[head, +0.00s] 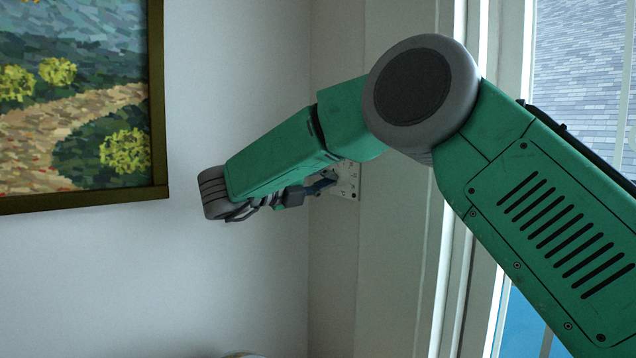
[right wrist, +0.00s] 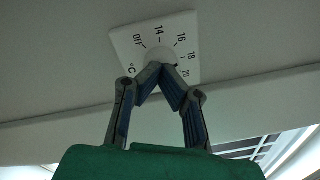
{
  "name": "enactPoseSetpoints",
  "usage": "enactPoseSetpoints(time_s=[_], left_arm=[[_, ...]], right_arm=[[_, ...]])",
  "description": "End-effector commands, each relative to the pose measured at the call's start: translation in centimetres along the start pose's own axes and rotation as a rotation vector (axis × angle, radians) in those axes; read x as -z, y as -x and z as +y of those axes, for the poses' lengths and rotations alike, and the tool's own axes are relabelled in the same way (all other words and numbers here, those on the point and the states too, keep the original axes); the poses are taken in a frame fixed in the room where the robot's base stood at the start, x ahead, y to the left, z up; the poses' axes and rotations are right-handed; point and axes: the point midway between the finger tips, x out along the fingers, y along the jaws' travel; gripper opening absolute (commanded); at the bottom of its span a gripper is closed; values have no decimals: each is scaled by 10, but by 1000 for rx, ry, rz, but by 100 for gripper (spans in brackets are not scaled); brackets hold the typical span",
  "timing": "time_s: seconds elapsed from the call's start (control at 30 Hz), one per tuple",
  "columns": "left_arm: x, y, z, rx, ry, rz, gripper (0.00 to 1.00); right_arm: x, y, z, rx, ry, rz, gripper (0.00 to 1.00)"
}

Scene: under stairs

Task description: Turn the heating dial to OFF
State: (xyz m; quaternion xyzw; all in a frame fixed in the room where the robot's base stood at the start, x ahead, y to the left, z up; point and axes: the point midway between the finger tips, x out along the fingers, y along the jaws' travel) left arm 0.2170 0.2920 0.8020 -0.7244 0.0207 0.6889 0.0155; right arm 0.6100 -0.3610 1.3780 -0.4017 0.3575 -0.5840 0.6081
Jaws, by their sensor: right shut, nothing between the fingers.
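The heating dial is a white square plate (right wrist: 120,42) with a round pale knob (right wrist: 158,53) in its middle. In the right wrist view, the marks Off, 14, 16, 18, 20 and °C run around the knob. My right gripper (right wrist: 159,70) is shut and empty, its fingertips together over the lower part of the knob; I cannot tell whether they touch it. The fingertips hide part of the knob, and I cannot read its setting. In the head view, the plate (head: 350,181) shows behind my right gripper (head: 328,182), mostly covered by my arm. My left gripper is not in view.
A framed landscape painting (head: 75,95) hangs on the wall at the left. A window (head: 585,75) with a pale frame is at the right, behind my arm. The wall below the painting is bare. A pale rounded thing shows at the bottom edge.

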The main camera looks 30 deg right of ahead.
Motion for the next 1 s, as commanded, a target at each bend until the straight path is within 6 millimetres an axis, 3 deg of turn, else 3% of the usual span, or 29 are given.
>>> enactPoseSetpoints(time_s=[0.03,0.77,0.8,0.93,1.0], left_arm=[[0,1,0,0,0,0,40],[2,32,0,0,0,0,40],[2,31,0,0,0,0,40],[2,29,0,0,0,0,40],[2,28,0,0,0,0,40]], right_arm=[[-2,-7,-6,10,32,5,0],[-3,-7,-10,9,723,-17,0],[-3,-7,-9,9,734,-17,5],[-1,-7,-7,9,732,-17,51],[-1,-6,-6,8,733,-17,52]])
